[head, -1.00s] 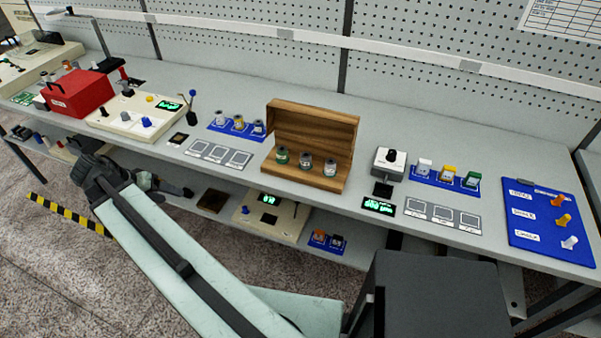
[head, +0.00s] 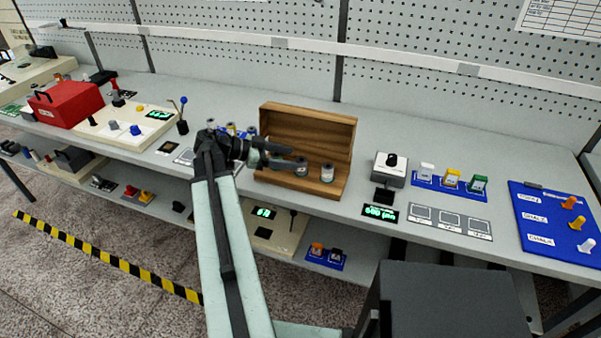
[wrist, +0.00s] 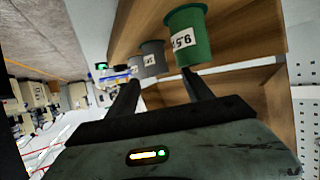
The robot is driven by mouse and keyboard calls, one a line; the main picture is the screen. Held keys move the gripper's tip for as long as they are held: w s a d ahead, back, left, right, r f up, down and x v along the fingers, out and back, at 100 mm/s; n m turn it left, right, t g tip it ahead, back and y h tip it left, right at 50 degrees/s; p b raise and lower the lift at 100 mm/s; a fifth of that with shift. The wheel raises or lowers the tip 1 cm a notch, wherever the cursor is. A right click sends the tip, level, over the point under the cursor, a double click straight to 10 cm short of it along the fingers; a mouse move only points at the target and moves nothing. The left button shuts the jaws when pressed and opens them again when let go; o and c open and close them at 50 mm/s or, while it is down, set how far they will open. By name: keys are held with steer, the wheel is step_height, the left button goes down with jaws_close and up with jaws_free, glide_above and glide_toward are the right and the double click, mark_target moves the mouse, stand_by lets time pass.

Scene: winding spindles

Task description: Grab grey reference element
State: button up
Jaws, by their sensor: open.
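The wooden box (head: 305,120) stands open on the bench with small labelled elements in its front ledge. The grey element (head: 301,169) is in the middle, partly covered by my fingers. In the head view my gripper mostly hides the green one. A whitish element (head: 327,173) is at the right of the ledge. My gripper (head: 298,157) is open and empty, pointing right at the box front. Its fingers also show in the wrist view (wrist: 160,80).
A grey device with a black knob (head: 390,168) stands right of the box, beside a blue rack (head: 450,186) of several elements. Another blue rack (head: 222,131) is partly behind my wrist. A red box (head: 68,103) is far left. The bench behind the box is clear.

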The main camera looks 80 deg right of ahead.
mark_target(304, 159)
steer(key=shift+b+x, duration=1.15)
steer(key=shift+x, duration=1.6)
steer(key=shift+w+a+f, duration=0.1)
steer(key=shift+a+f, duration=0.05)
steer(key=shift+a, duration=0.05)
jaws_close()
steer(key=shift+r+p, duration=0.45)
steer(key=shift+p, duration=0.05)
step_height(304, 159, up, 4)
steer(key=p, duration=0.3)
steer(key=shift+f+p, duration=0.2)
steer(key=shift+p, duration=0.1)
steer(key=w+a, duration=0.2)
steer(key=w, duration=0.5)
steer(key=w+a, duration=0.2)
steer(key=w, duration=0.6)
steer(key=shift+w+a+r+p, duration=0.15)
steer(key=shift+a+r+p, duration=0.2)
